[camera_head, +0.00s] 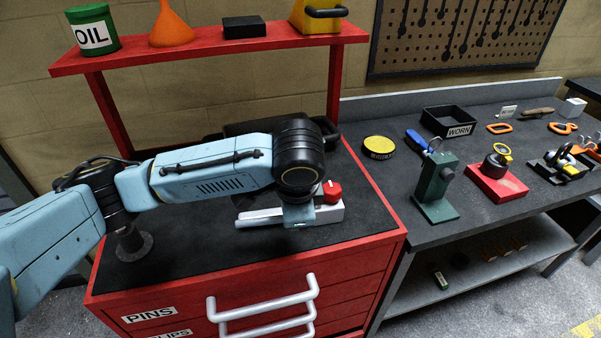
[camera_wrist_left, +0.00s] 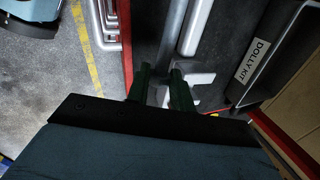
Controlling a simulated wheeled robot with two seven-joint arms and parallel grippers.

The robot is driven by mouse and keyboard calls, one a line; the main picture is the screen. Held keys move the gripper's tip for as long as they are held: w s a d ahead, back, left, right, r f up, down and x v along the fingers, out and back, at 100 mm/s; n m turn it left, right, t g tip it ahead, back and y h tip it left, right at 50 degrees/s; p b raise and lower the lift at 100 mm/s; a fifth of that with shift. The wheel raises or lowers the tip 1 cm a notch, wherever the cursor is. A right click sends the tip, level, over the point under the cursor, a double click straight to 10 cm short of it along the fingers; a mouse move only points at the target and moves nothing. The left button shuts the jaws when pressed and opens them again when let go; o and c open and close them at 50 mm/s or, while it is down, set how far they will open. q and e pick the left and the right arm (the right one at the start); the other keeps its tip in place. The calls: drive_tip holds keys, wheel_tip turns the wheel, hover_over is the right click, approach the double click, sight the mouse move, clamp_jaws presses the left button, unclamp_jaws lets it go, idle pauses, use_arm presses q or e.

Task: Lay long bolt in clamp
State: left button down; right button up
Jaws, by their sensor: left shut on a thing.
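A pale metal clamp (camera_head: 262,219) with a red knob (camera_head: 332,189) lies on the dark top of the red cabinet. My left gripper (camera_head: 299,214) points down over the clamp, mostly hidden by my wrist. In the left wrist view its dark green fingers (camera_wrist_left: 161,90) are closed around a grey metal piece. This appears to be the long bolt (camera_wrist_left: 172,35), a grey rod running away from the fingers beside the clamp's pale parts (camera_wrist_left: 198,76). I cannot tell whether the bolt touches the clamp. My right gripper is out of view.
A red shelf (camera_head: 205,44) with an oil can (camera_head: 92,31) and an orange funnel (camera_head: 170,26) rises behind. A dark tray marked DOLLY KIT (camera_wrist_left: 252,62) lies close by. On the right bench (camera_head: 395,200) are a green stand (camera_head: 437,187) and a WORN bin (camera_head: 450,120).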

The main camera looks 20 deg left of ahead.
use_arm(q)
drive_tip(key=shift+d+r+m+t, duration=0.1)
drive_tip(key=shift+d+m+t, duration=0.1)
drive_tip(key=shift+m, duration=0.3)
drive_tip(key=shift+d+r+m+t, duration=0.1)
drive_tip(key=shift+m+t, duration=0.1)
drive_tip(key=shift+m, duration=0.3)
wheel_tip(320, 180, up, 6)
drive_tip(key=w+m+t+h+p, duration=0.2)
drive_tip(key=m+h+p, duration=0.2)
drive_tip(key=m+h, duration=0.7)
drive_tip(key=shift+w+m+t+h, duration=0.25)
drive_tip(key=shift+m+t+h, duration=0.15)
drive_tip(key=shift+m, duration=1.6)
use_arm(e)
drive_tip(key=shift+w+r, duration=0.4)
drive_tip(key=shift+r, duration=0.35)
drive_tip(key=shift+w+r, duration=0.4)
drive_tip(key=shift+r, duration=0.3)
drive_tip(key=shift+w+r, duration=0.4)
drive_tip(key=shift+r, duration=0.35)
use_arm(q)
drive_tip(key=shift+a, duration=0.1)
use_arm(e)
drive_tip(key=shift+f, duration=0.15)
